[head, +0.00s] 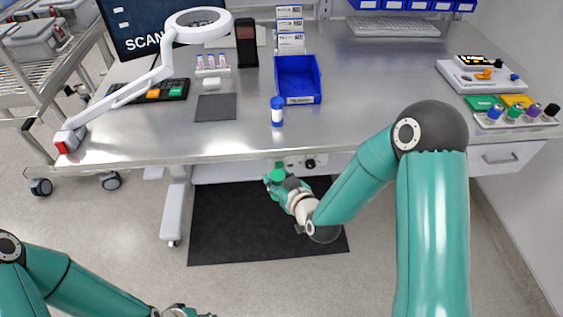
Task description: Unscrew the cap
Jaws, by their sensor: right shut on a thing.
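My left gripper (183,312) is at the bottom edge, low and far from the bench. Its fingers are mostly cut off by the frame.
A blue-capped bottle (277,111) stands on the steel bench (375,95) above the panel, near a blue bin (298,79). A ring-light lamp (197,25) stands at the left. A black mat (235,235) lies on the floor below.

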